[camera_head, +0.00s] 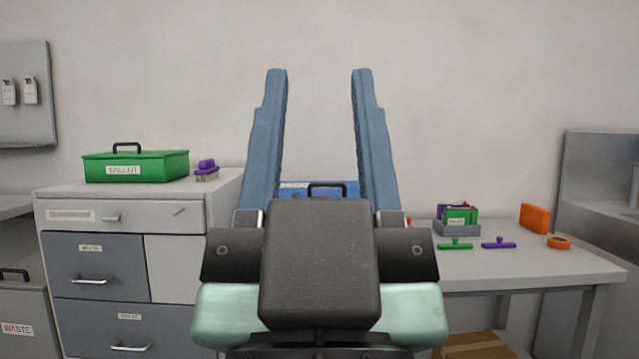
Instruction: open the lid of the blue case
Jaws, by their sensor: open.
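The blue case (300,188) stands on the workbench (575,258), straight behind my gripper in the picture. A strip of its blue front or lid shows between the fingers, with a dark handle (328,187) on it and a pale label at its left. Its lower part is hidden by my gripper's body. My gripper (320,75) is in the middle of the view with its two blue fingers pointing up, wide apart, and nothing between them. It is nearer to me than the case; I cannot tell the exact gap.
A green spill kit case (135,167) and a purple brush (206,169) sit on the drawer cabinet (75,205) at left. On the bench at right are a grey tray (455,229), green and purple tools (498,243), an orange block (535,218) and orange tape (558,242).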

